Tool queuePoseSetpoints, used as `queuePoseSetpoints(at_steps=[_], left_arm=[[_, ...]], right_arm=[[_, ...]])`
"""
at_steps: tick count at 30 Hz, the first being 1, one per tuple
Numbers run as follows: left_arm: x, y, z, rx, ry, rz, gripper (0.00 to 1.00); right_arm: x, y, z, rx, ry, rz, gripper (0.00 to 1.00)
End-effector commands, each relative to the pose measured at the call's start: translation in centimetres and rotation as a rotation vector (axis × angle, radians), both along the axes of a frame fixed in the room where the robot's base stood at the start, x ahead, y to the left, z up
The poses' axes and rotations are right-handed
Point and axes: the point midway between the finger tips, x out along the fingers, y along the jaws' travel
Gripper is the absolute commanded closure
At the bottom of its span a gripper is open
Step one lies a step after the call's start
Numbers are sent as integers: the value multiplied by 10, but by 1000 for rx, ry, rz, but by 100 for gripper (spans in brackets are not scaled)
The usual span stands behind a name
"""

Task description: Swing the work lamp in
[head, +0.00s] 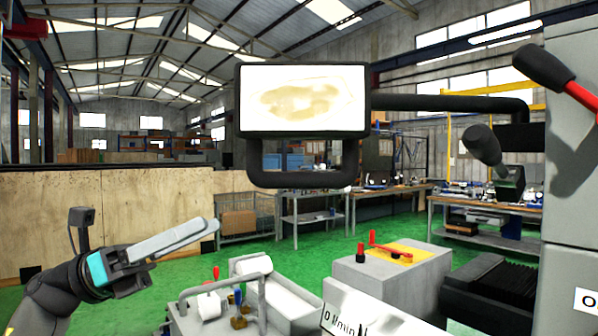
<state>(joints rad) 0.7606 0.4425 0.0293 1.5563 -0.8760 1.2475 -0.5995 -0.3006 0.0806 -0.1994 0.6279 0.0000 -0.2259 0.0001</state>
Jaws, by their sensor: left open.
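The work lamp (302,135) hangs in the upper middle of the head view. It has a bright rectangular panel with brownish smudges, a dark frame and a dark loop handle (303,180) below. A dark arm (450,103) runs from its right side to the grey machine body. My left gripper (203,233) is at the lower left, pointing right, with its light grey fingers open and empty. In the picture it is left of and below the lamp handle, apart from it. My right gripper is not in view.
On the right stand the grey machine column (574,185), a black-handled red lever (545,67) and a dark knob (482,144). Below are a grey block with red levers (390,285) and a grey tubular rail (262,290). Green floor and workbenches lie behind.

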Motion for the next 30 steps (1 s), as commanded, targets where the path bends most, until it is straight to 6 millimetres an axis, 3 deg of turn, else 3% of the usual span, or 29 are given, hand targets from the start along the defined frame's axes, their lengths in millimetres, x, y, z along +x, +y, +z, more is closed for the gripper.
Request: queuePoseSetpoints(at_steps=[8,21,30], left_arm=[[-7,-21,15,46,-56,-9,43],[-1,-106,52,41,-52,-10,43],[2,-140,64,42,-50,-7,43]], right_arm=[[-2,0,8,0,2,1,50],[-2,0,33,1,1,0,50],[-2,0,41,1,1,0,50]])
